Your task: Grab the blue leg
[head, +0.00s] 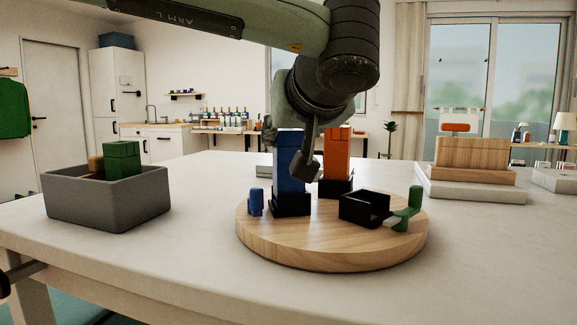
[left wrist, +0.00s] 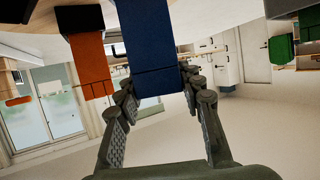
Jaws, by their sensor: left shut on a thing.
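The blue leg (head: 289,172) stands upright in a black socket (head: 291,204) on the round wooden board (head: 330,257). My left gripper (head: 293,140) comes down from above and is shut on the upper part of the blue leg. In the left wrist view, the blue leg (left wrist: 149,45) lies between the two fingers (left wrist: 160,100). The gripper partly hides the leg's upper right side in the head view. My right gripper is not in view.
An orange leg (head: 337,153) stands in its own black socket just right of the blue one. An empty black socket (head: 362,209), a green piece (head: 413,205) and a small blue piece (head: 256,202) are nearby. A grey bin (head: 108,204) holding green and brown blocks sits left.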

